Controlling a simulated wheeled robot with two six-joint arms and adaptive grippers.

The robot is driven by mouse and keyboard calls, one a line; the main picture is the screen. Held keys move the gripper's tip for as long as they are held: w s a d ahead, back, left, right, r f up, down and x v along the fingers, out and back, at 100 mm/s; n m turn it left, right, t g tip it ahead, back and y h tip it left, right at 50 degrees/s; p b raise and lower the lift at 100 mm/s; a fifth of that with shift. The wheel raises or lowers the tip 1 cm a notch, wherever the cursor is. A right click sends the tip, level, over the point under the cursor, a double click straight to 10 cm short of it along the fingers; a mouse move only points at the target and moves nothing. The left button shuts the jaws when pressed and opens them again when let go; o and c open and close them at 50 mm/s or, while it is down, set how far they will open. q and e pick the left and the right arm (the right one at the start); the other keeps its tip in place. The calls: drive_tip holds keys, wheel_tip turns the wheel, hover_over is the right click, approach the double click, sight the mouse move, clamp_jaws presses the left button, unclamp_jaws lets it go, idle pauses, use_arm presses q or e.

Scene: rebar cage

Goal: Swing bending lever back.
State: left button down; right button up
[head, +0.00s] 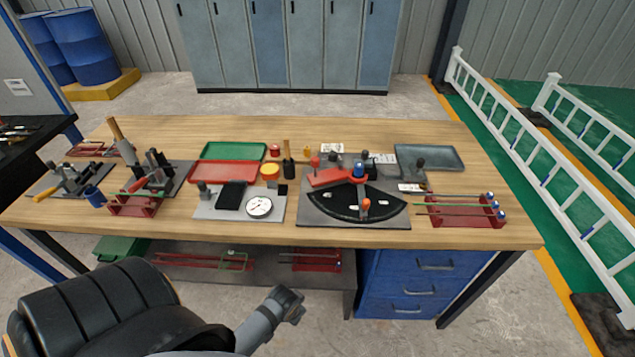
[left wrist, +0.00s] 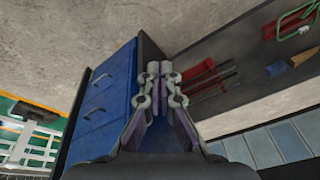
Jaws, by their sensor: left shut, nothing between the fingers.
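The bending station (head: 312,215) stands on the bench right of centre. It has a black fan-shaped plate (head: 340,205) with pale marks and a red arm (head: 330,177) across its back. A short grey lever (head: 364,192) with an orange-red knob (head: 366,203) points toward the front edge over the plate. Which part is the bending lever is hard to tell. My left gripper (head: 296,303) is low in front of the bench, below and apart from the station. Its fingers are together and empty in the left wrist view (left wrist: 160,70). My right gripper is not seen.
A red rack (head: 460,212) with rods stands right of the station. A dial gauge (head: 259,206) on a grey plate is to its left. Blue drawers (head: 400,283) and a lower shelf (head: 215,277) holding red racks are under the bench.

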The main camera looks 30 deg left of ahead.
use_arm(q)
wheel_tip(320, 180, up, 25)
drive_tip(key=w+d+m+p, duration=0.1)
drive_tip(key=d+p, duration=0.1)
drive_tip(key=p, duration=0.4)
drive_tip(key=w+a+r+m, duration=0.2)
drive_tip(key=w+a+m, duration=0.1)
drive_tip(key=w+m, duration=0.5)
drive_tip(key=w+a+r+m+g+y, duration=0.1)
drive_tip(key=w+a+r+m, duration=0.2)
drive_tip(key=w+m, duration=0.5)
drive_tip(key=w+a+r+m, duration=0.2)
drive_tip(key=w+m, duration=0.5)
drive_tip(key=w, duration=0.1)
drive_tip(key=x, duration=0.5)
drive_tip(key=p+x, duration=0.1)
drive_tip(key=x, duration=0.2)
drive_tip(key=shift+w+a+f, duration=0.1)
drive_tip(key=shift+a+f, duration=0.15)
drive_tip(key=shift+a, duration=0.1)
drive_tip(key=w+a, duration=0.2)
drive_tip(key=shift+a+f+p, duration=0.15)
drive_tip(key=shift+a+p, duration=0.2)
drive_tip(key=shift+p, duration=0.05)
drive_tip(key=shift+w+a, duration=0.25)
drive_tip(key=shift+a, duration=0.1)
